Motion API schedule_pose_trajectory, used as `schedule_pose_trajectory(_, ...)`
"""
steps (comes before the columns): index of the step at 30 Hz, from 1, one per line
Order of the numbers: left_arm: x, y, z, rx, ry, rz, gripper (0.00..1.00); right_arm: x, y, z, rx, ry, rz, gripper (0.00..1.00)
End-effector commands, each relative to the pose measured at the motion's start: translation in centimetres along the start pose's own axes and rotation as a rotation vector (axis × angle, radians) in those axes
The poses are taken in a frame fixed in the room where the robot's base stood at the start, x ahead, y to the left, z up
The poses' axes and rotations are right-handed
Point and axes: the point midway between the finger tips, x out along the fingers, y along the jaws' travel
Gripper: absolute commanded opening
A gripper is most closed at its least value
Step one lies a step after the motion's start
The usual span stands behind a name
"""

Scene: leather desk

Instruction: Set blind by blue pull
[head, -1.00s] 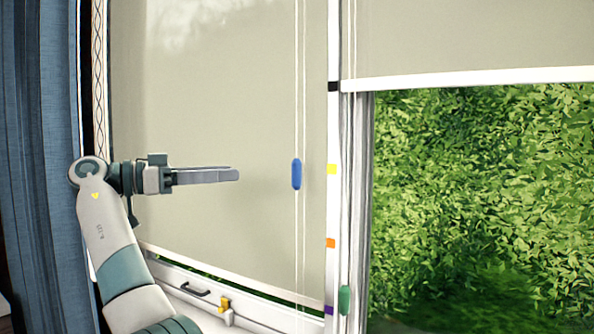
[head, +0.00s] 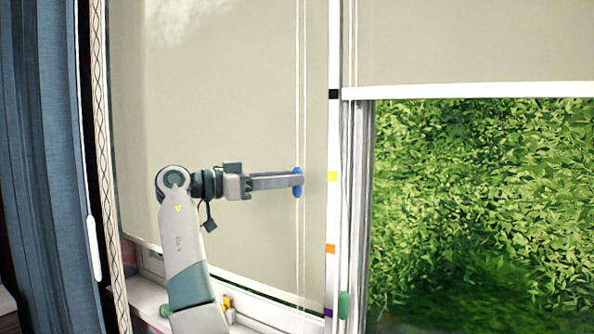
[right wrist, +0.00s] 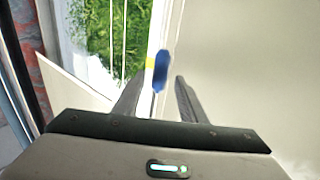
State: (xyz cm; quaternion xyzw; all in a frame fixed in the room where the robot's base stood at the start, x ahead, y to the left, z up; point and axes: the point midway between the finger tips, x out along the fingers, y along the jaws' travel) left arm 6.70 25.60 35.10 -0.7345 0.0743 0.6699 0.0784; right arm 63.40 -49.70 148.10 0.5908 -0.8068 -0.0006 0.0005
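The blue pull (head: 298,171) hangs on the cord of the left blind (head: 210,110), beside the yellow mark (head: 332,176) on the post. The left blind is lowered, its bottom bar just above the window's lower edge. My right gripper (head: 296,181) reaches in from the left, its fingertips at the pull and overlapping its middle. In the right wrist view, the blue pull (right wrist: 161,70) shows between the tips of the open fingers (right wrist: 158,82), with a gap visible on the right side. My left gripper is not in view.
Black (head: 334,94), orange (head: 330,249) and purple (head: 328,313) marks also line the post. A green pull (head: 344,305) hangs low on the cord of the raised right blind (head: 470,45). A blue curtain (head: 45,170) hangs at the left. A yellow-orange thing (head: 228,303) is by the sill.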

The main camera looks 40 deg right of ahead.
Motion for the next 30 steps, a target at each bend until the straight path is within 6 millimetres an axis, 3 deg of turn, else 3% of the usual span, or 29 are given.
schedule_pose_trajectory(7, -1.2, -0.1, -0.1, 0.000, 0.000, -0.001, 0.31, 2.6, 0.0, -0.1, -0.001, -0.001, 0.001, 0.38)
schedule_pose_trajectory(19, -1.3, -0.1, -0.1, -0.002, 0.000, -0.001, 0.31, 3.1, 0.0, 0.0, 0.000, 0.000, 0.000, 0.38)
schedule_pose_trajectory(24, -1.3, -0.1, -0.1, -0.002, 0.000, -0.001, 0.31, 3.1, 0.0, 0.0, 0.000, 0.000, 0.000, 0.00)
schedule_pose_trajectory(30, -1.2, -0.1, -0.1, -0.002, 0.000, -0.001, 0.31, 3.1, 0.0, 0.1, 0.000, 0.000, 0.000, 0.00)
